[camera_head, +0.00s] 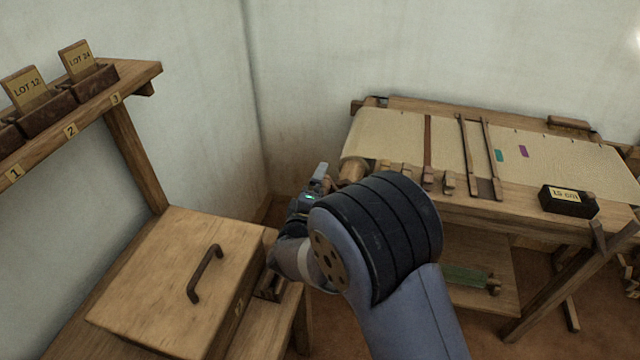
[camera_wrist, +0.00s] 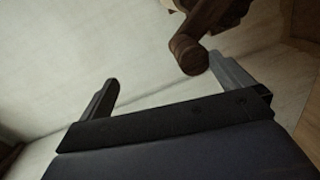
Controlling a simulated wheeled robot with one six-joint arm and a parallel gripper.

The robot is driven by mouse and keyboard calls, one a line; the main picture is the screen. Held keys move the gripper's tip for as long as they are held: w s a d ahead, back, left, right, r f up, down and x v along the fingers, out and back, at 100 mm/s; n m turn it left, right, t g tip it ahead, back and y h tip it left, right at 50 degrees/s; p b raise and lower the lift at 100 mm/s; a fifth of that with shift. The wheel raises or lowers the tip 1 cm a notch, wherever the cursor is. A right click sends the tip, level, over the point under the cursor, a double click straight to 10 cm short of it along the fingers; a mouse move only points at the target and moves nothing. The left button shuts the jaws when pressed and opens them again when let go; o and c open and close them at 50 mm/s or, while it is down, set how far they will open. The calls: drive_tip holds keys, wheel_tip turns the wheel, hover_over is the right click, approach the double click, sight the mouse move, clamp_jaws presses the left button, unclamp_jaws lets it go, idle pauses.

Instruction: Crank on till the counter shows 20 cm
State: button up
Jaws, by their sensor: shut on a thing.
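The counter (camera_head: 568,200) is a small dark box on the loom's front beam, right of the middle. Its pale label has small lettering in cm; the number is too small to read surely. The loom (camera_head: 470,215) carries pale cloth (camera_head: 390,135) over a wooden roller (camera_head: 352,171) at its left end. My gripper (camera_head: 319,182) is just left of this roller. The contact itself is not clearly visible, and my arm hides the crank in the head view.
A wooden chest (camera_head: 165,285) with a dark handle stands at lower left. Above it a shelf (camera_head: 135,85) holds lot-card boxes. White walls meet behind my gripper. My forearm covers the middle front. A green item (camera_head: 468,277) lies on the loom's lower shelf.

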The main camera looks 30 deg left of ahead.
drive_tip(key=shift+s+d+r, duration=0.1)
drive_tip(key=shift+s+r, duration=0.65)
drive_tip(key=shift+s, duration=0.15)
drive_tip(key=c, duration=0.6)
drive_tip(key=shift+f+p+v, duration=0.25)
drive_tip(key=shift+p+v, duration=0.05)
drive_tip(key=shift+v, duration=1)
drive_tip(key=shift+f+p+v, duration=0.25)
drive_tip(key=shift+p+v, duration=0.1)
drive_tip(key=shift+v, duration=0.9)
drive_tip(key=shift+f+p+v, duration=0.3)
drive_tip(key=shift+v, duration=1)
drive_tip(key=shift+c, duration=0.2)
drive_tip(key=shift+d, duration=0.2)
drive_tip(key=shift+c, duration=0.4)
